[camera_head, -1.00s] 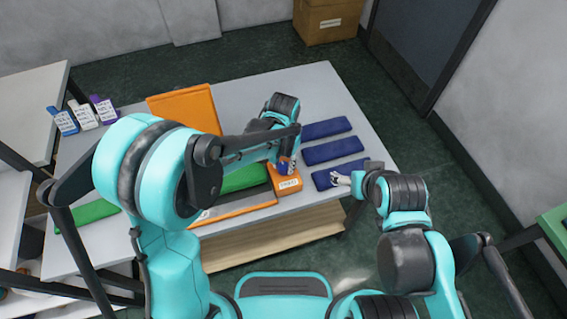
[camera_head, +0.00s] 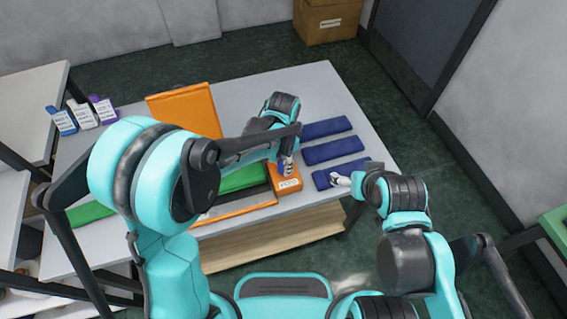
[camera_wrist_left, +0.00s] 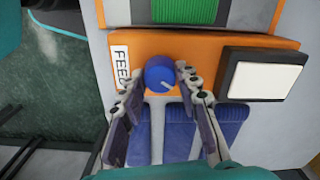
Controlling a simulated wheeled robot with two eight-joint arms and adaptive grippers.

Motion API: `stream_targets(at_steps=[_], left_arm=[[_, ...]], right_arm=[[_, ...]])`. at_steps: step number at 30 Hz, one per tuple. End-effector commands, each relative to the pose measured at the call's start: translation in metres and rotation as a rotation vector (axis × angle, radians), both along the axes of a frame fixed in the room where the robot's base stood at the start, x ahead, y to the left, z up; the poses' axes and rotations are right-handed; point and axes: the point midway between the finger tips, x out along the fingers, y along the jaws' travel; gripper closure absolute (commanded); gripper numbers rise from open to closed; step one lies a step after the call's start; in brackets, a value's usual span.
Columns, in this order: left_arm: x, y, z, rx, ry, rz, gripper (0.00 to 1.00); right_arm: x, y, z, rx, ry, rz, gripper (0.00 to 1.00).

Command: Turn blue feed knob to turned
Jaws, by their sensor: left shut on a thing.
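The blue feed knob (camera_wrist_left: 159,73) shows in the left wrist view on an orange box (camera_wrist_left: 203,47) with a white FEED label. A pale pointer line on the knob points to the lower right of that view. My left gripper (camera_head: 286,169) is over the orange box (camera_head: 289,186) in the head view, where the knob is hard to make out. In the wrist view its two fingers (camera_wrist_left: 157,82) stand on either side of the knob, shut on it. My right gripper (camera_head: 340,180) is by the nearest blue strip; its fingers are too small to read.
Several blue strips (camera_head: 333,150) lie on the grey table (camera_head: 310,84) to the right. A large white button (camera_wrist_left: 262,79) sits beside the knob. An orange panel (camera_head: 188,108) stands behind green knitting (camera_head: 244,178). Small labelled boxes (camera_head: 83,114) stand at the left.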

Motion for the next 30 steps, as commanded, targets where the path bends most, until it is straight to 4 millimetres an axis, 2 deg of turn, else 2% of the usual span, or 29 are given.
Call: stream_targets(at_steps=[21, 30], left_arm=[[-0.0003, 0.0002, -0.0005, 0.001, 0.001, -0.674, 0.97], [-0.0002, 0.0001, -0.0004, 0.001, 0.001, -0.894, 0.97]], right_arm=[[0.0000, 0.0000, -0.0057, 0.000, 0.000, 0.000, 0.20], [-0.0001, 0.0000, -0.0068, 0.000, 0.000, 0.000, 0.20]])
